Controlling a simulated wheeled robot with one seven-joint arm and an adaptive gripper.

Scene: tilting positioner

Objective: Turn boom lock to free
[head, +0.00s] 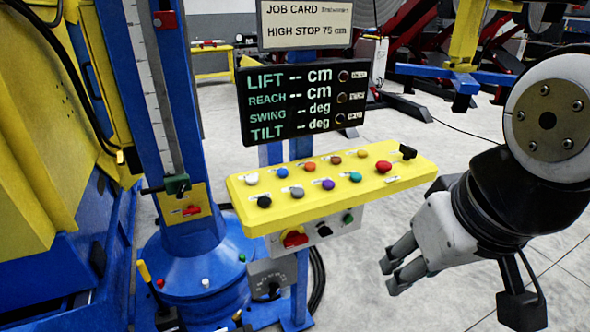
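I cannot tell for sure which control is the boom lock, as the small labels are unreadable. A red handle (190,211) sits on a yellow plate on the blue column (185,110) at left. A red rotary switch (294,239) and a black knob (324,230) are on the grey box under the yellow console (313,195). A small dial plate with a black knob (272,288) is lower down. My gripper (389,275) is at lower right, right of the console and touching nothing. Its two fingers point left, apart and empty.
The console top carries several coloured buttons and a black switch (407,152). A display (302,101) above it shows dashes for lift, reach, swing and tilt. A yellow-handled lever (144,273) stands by the column base. The floor (350,290) below my gripper is clear.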

